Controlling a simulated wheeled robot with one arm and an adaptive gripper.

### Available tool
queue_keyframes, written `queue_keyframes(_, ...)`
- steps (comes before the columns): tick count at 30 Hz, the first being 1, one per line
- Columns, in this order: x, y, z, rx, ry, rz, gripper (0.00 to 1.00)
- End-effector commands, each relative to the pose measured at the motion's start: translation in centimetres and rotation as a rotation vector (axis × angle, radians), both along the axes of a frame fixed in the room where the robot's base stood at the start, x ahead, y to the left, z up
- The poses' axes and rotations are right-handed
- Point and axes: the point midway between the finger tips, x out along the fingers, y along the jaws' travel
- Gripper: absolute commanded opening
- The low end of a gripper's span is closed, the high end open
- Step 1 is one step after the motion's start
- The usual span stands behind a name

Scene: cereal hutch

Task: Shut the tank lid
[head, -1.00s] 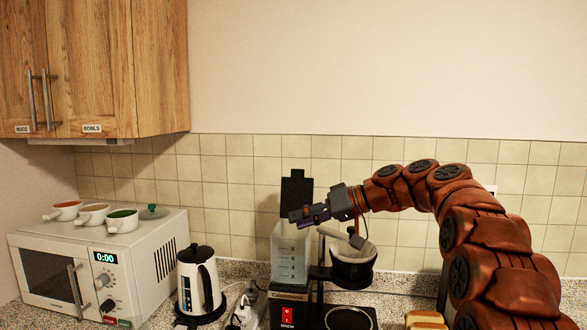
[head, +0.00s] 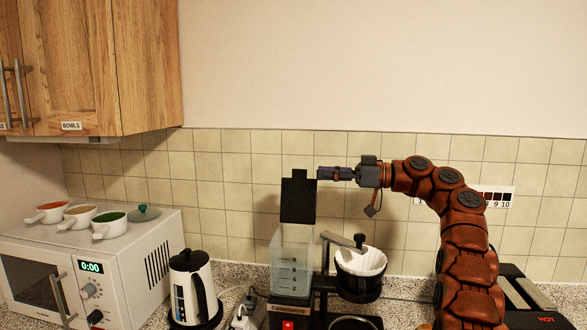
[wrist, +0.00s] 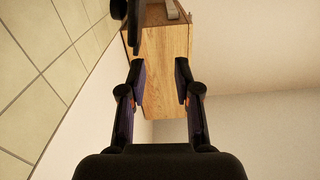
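The tank lid (head: 298,198) is a black plate standing open and upright above the clear water tank (head: 291,262) of the coffee maker. The tank has level marks on its front. My gripper (head: 322,173) is level with the upper part of the lid, just right of it, pointing left. I cannot tell whether it touches the lid. In the wrist view my gripper (wrist: 160,72) has its two fingers apart with nothing between them. A dark edge at the top of that view is probably the lid.
The coffee maker's filter basket (head: 360,270) with a white filter is right of the tank. A kettle (head: 194,288) and a microwave (head: 140,255) with bowls on top stand left. A wooden cupboard (head: 95,65) hangs upper left. The wall is close behind.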

Motion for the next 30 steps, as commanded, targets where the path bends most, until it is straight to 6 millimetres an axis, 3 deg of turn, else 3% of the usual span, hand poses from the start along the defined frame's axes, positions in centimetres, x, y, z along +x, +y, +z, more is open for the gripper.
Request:
queue_keyframes(5,-0.1,0.4,0.1,0.000,-0.009,0.004,0.32)
queue_keyframes(21,0.9,8.2,0.1,-0.001,-0.007,0.025,0.32)
queue_keyframes(30,1.3,8.5,0.1,0.000,-0.006,0.014,0.32)
